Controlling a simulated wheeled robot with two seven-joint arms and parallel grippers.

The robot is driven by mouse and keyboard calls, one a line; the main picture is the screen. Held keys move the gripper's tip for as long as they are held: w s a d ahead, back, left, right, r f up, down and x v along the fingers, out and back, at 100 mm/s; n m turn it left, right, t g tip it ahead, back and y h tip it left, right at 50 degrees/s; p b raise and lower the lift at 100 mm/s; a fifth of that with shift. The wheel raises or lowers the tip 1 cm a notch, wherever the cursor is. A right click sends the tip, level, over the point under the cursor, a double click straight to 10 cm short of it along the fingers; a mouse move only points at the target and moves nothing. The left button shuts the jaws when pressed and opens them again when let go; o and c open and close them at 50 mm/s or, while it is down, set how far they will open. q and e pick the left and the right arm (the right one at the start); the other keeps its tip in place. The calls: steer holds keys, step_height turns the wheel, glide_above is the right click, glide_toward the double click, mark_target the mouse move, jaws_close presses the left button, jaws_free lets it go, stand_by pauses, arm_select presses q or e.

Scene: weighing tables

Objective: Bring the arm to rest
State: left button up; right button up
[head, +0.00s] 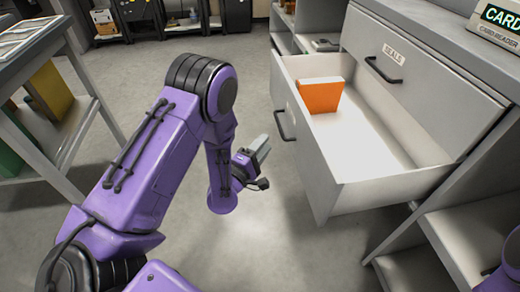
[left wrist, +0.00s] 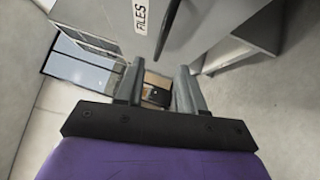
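My left arm is purple and reaches in from the left in the head view. Its gripper (head: 260,147) is in the air just left of the open drawer, apart from the drawer front. In the left wrist view the two grey fingers (left wrist: 157,88) stand apart with nothing held between them. My right gripper is out of view; only a bit of purple shows at the lower right edge of the head view.
An open drawer (head: 328,190) holds an orange box (head: 320,95). Above it is a closed drawer (head: 400,75) labelled SEALS. A FILES front (left wrist: 120,14) shows in the left wrist view. A grey shelf table (head: 40,160) stands left. The floor (head: 270,230) between is clear.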

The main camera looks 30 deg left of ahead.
arm_select(q)
steer(key=s, duration=0.2)
steer(key=shift+s+a+f, duration=0.1)
steer(key=shift+s+f, duration=0.1)
steer(key=shift+s, duration=0.15)
steer(key=s+a+f+m+g+y, duration=0.1)
steer(key=s+f+m+g+y, duration=0.1)
steer(key=s+f+m+g, duration=0.45)
steer(key=s+a+f+m+g+y, duration=0.1)
steer(key=s+f+m+g, duration=0.25)
steer(key=f, duration=0.55)
steer(key=s+a+f+m+g+y, duration=0.1)
steer(key=s+f+g, duration=0.2)
steer(key=s, duration=0.6)
steer(key=s+f+m+g+y, duration=0.1)
steer(key=s+f+g, duration=0.25)
steer(key=s, duration=0.55)
step_height(320, 180, up, 22)
steer(key=p, duration=2.3)
steer(key=shift+s+r, duration=0.25)
steer(key=shift+s, duration=0.05)
